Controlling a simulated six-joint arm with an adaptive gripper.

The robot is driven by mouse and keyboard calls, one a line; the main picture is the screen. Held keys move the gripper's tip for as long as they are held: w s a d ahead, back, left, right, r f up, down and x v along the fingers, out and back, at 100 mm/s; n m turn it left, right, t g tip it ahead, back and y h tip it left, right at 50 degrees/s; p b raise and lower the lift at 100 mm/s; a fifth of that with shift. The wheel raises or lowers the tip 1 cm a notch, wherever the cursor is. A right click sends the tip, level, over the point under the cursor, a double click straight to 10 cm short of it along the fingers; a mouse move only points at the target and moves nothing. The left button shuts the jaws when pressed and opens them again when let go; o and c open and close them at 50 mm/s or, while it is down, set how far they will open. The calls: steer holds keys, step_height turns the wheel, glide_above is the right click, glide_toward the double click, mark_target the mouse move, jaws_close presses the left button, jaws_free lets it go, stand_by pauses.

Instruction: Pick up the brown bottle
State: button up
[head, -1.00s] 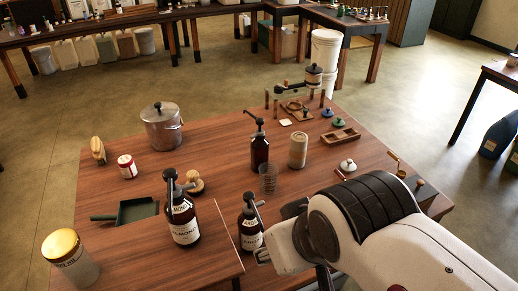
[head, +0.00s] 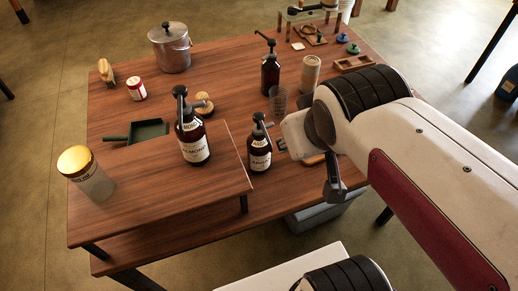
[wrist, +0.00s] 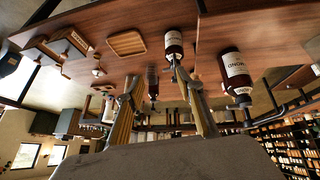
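Three brown pump bottles with black pumps stand upright on the wooden table. One, with a white label (head: 194,148), is on the raised board at the left. A smaller labelled one (head: 260,157) stands just right of that board. The third, with no label visible (head: 270,75), stands farther back. My gripper (head: 281,144) is right beside the smaller labelled bottle, partly hidden by my wrist. The wrist view is upside down. There my open gripper (wrist: 157,76) has an unlabelled bottle (wrist: 152,74) beyond the gap, and a labelled bottle (wrist: 173,42) by the right finger. Nothing is held.
A clear cup (head: 278,100) and a tan cylinder (head: 310,74) stand near the rear bottle. A metal pot (head: 171,50), a red-and-white tin (head: 137,90), a green pan (head: 148,131) and a gold-lidded jar (head: 88,172) are to the left. The raised board's front (head: 180,205) is bare.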

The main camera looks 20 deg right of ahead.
steer(key=w+d+f+n+t+h, duration=0.1)
steer(key=w+d+f+n+t, duration=0.15)
steer(key=w+d, duration=0.55)
steer(key=w+d+f+n+t, duration=0.1)
steer(key=w+d+f+n, duration=0.2)
steer(key=w+d, duration=0.5)
steer(key=w+a+f+n+t+y, duration=0.1)
steer(key=a+f+y, duration=0.15)
steer(key=f, duration=0.25)
steer(key=a+f+n+t+y, duration=0.1)
steer(key=a+f+n+y, duration=0.1)
steer(key=f+y, duration=0.25)
steer(key=s+a+r+t+y, duration=0.1)
steer(key=s+a+y, duration=0.4)
steer(key=s+y, duration=0.2)
steer(key=shift+s+r, duration=0.15)
steer(key=shift+s, duration=0.4)
steer(key=shift+w+t, duration=0.15)
steer(key=shift+t, duration=0.1)
steer(key=x, duration=0.6)
steer(key=shift+w+a, duration=0.2)
steer(key=shift+a, duration=0.05)
